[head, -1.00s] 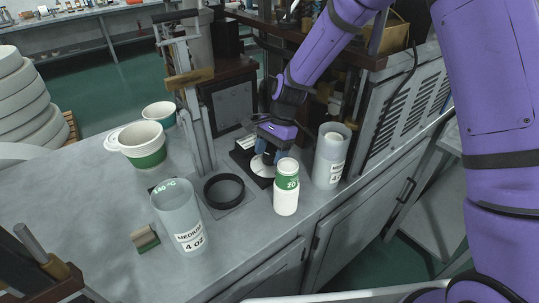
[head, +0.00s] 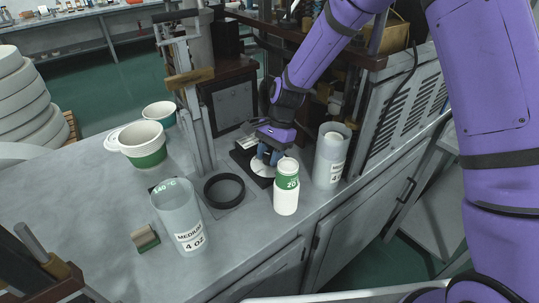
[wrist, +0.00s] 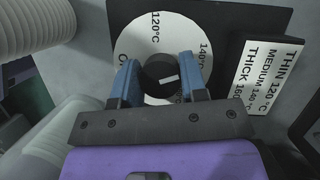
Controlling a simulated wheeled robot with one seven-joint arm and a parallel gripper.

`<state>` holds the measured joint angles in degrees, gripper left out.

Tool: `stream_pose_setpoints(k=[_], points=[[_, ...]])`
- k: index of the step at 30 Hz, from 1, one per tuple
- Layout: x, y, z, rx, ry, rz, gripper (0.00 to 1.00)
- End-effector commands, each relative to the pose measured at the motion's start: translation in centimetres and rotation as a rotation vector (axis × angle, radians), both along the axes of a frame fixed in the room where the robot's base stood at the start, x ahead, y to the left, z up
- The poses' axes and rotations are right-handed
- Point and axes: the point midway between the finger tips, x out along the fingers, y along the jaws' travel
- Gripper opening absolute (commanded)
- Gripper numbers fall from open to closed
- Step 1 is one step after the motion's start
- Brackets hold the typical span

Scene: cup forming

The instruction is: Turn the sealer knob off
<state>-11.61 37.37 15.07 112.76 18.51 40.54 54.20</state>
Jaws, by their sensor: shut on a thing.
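The sealer knob (wrist: 160,68) is black with a short white mark. It sits at the centre of a white dial (wrist: 180,28) on a black plate. The dial reads 120°C at the top and 140°C at the right; a label starting with "O" at the left is partly hidden by a finger. The mark points right and slightly up, roughly to the 140°C side. My gripper (wrist: 158,60) has its blue fingers shut on the knob from both sides. In the head view my gripper (head: 268,157) is down at the white dial (head: 262,169), where it hides the knob.
A black ring (head: 224,190), another clear cylinder (head: 180,217) and paper cups (head: 143,144) are to the left. A temperature card (wrist: 268,77) lies right of the dial.

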Motion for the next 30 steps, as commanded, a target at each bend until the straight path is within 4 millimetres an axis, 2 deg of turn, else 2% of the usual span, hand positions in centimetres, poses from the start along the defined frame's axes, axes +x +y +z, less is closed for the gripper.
stream_pose_setpoints(k=[8,30], points=[[0.05,0.04,0.01,0.000,0.000,0.170,0.16],[0.09,0.07,0.06,0.000,-0.002,0.869,0.16]])
